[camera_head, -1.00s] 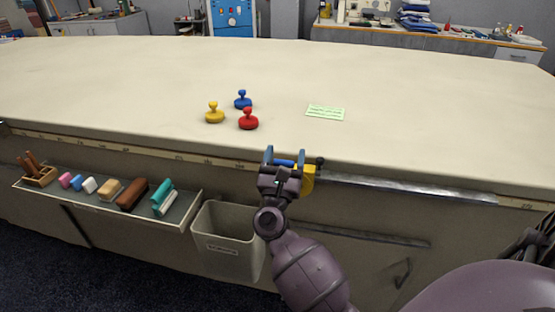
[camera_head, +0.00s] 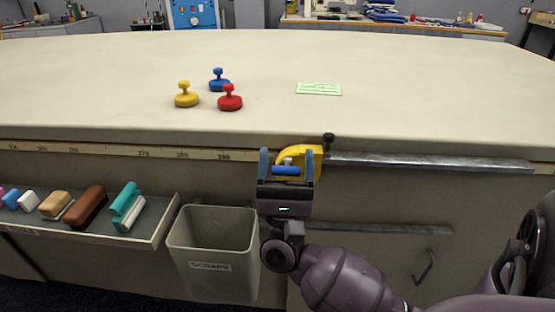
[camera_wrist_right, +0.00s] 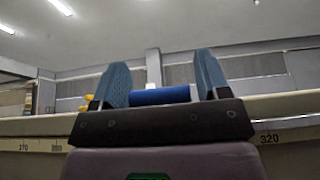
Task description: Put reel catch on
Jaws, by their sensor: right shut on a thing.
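A yellow C-shaped piece (camera_head: 310,151) with a blue bar (camera_head: 286,170), apparently the reel catch, is at the table's front edge. A small black knob (camera_head: 328,138) shows at its upper right. My right gripper (camera_head: 286,160) is shut on the blue bar, with a blue finger at each end of it. In the right wrist view the bar (camera_wrist_right: 160,96) lies level between the two fingers, and the yellow body is mostly hidden. I cannot tell whether the yellow piece touches the table edge. My left gripper is not in view.
A metal rail (camera_head: 430,162) runs along the table front to the right. A scraps bin (camera_head: 212,268) and a side tray (camera_head: 150,232) with brushes stand left of my right arm. Yellow (camera_head: 187,96), blue (camera_head: 219,80) and red (camera_head: 230,99) knobbed weights and a green card (camera_head: 318,89) lie on the tabletop.

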